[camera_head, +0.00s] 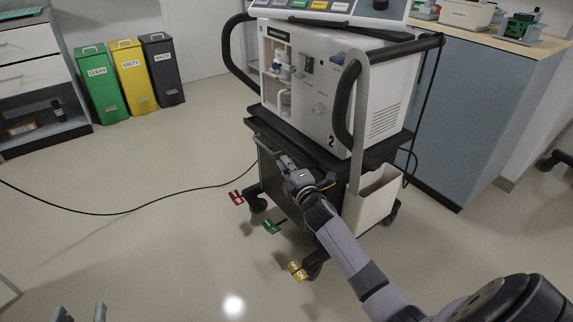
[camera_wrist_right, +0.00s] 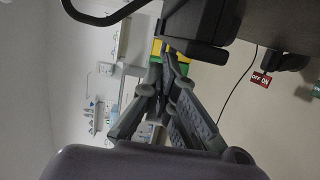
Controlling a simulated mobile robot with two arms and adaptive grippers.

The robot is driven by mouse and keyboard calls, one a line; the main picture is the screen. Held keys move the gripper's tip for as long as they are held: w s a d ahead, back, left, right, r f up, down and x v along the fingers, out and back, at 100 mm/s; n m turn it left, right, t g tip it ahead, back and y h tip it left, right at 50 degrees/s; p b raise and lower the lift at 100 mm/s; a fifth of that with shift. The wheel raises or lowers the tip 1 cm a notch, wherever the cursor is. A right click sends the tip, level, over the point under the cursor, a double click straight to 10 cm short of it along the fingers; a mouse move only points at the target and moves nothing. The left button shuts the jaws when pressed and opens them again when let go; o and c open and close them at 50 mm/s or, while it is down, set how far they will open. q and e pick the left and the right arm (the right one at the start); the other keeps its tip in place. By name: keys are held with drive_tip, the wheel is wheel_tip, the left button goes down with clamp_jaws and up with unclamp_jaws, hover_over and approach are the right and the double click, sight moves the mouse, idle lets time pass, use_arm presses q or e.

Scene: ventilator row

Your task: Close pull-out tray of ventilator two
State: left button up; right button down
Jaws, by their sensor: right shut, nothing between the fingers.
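Ventilator two (camera_head: 322,112) is a white unit marked "2" on a wheeled cart. Its black pull-out tray (camera_head: 291,143) is a dark slab under the unit, with its front edge facing left and toward me; how far it stands out is hard to tell. My right gripper (camera_head: 284,160) is shut and empty, just at the tray's front edge; contact is unclear. In the wrist view the shut fingertips (camera_wrist_right: 166,52) are beside a dark block (camera_wrist_right: 200,22), apparently the tray's edge. My left gripper (camera_head: 81,314) shows at the bottom left, fingers apart, empty, far from the cart.
Red (camera_head: 236,197), green (camera_head: 271,227) and yellow (camera_head: 298,270) tags are at the cart's wheels. A cable (camera_head: 130,212) lies on the floor. Green, yellow and dark bins (camera_head: 131,77) stand at the back left. A grey counter (camera_head: 470,110) is right of the cart.

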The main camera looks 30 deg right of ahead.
sight(300, 158)
use_arm(q)
drive_tip(key=f, duration=0.1)
drive_tip(key=f+g, duration=0.1)
drive_tip(key=s+a+f+g, duration=0.1)
drive_tip(key=shift+f+y+p, duration=0.1)
drive_tip(key=shift+y+p, duration=0.25)
drive_tip(key=shift+y, duration=0.05)
use_arm(e)
drive_tip(key=d, duration=0.5)
drive_tip(key=shift+w, duration=0.15)
